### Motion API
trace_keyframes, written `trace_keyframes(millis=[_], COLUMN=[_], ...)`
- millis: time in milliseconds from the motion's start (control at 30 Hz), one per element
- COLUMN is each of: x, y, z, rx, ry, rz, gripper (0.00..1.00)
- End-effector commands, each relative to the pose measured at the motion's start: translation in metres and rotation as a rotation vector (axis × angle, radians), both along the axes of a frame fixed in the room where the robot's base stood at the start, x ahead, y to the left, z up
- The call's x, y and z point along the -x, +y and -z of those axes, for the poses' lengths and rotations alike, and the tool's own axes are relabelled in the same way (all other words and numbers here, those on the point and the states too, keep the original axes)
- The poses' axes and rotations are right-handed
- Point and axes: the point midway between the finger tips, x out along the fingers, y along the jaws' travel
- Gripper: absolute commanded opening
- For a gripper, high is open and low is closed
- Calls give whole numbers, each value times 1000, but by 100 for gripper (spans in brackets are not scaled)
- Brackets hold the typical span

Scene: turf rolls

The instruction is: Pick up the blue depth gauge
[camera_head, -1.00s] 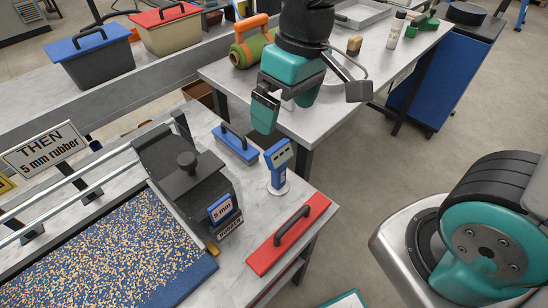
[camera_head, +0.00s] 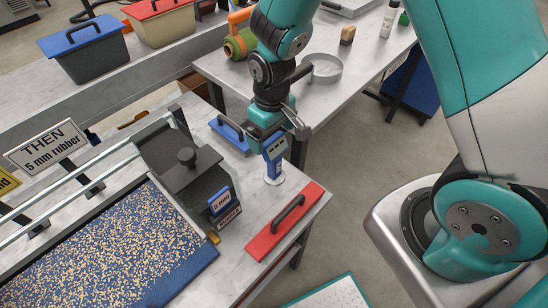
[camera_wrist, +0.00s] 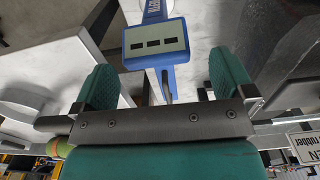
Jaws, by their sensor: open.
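The blue depth gauge (camera_head: 273,157) stands upright on its round white base near the right end of the near bench. Its upper body has a pale face with dark marks, which shows large in the wrist view (camera_wrist: 155,43). My gripper (camera_head: 279,136) is open at the gauge's head, just behind it in the head view. In the wrist view the two green finger pads of my gripper (camera_wrist: 164,72) lie left and right of the gauge, with gaps on both sides. Its head appears beyond the fingertips, and I see no contact.
A blue-lidded handled block (camera_head: 230,134) lies left of the gauge, and a red one (camera_head: 285,222) in front. The black hopper (camera_head: 190,175) labelled 5 mm stands close on the left over the speckled blue mat (camera_head: 110,255). Another bench (camera_head: 335,95) is behind.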

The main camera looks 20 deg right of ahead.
Motion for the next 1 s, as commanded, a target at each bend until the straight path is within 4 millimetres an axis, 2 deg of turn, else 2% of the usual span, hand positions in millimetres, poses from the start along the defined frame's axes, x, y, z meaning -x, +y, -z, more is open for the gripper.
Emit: trace_keyframes(millis=[167,433,733,767,1000], x=[1,0,0,0,0], y=[-2,-6,-6,-6,-6], z=[12,48,55,55,54], rx=[1,0,0,0,0], ry=[4,3,0,0,0], rz=[1,1,0,0,0], gripper=[100,100,100,98,43])
